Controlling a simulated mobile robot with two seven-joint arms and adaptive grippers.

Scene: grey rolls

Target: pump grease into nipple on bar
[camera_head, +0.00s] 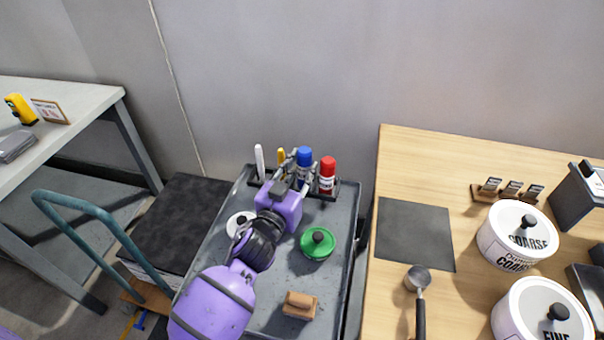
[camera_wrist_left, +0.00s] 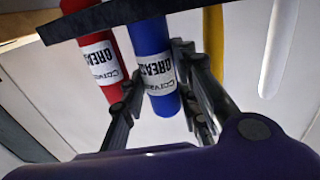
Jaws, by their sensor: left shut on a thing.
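A blue grease tube (camera_head: 304,156) stands upright in a dark rack (camera_head: 255,184) at the back of the grey tray. My left gripper (camera_head: 297,167) reaches it from the front and is shut on it. In the left wrist view the blue tube (camera_wrist_left: 152,45) with its white GREASE label sits between the fingers (camera_wrist_left: 155,80). A red grease tube (camera_head: 327,174) stands just right of it; it also shows in the left wrist view (camera_wrist_left: 97,65). I cannot make out a bar with a nipple. My right gripper is not in view.
The tray (camera_head: 343,262) also holds a white lid (camera_head: 240,222), a green lid (camera_head: 317,244) and a brown block (camera_head: 299,305). A white stick (camera_head: 259,160) and a yellow one (camera_head: 281,156) stand left of the blue tube. A wooden table (camera_head: 405,160) with white tubs (camera_head: 516,237) is at right.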

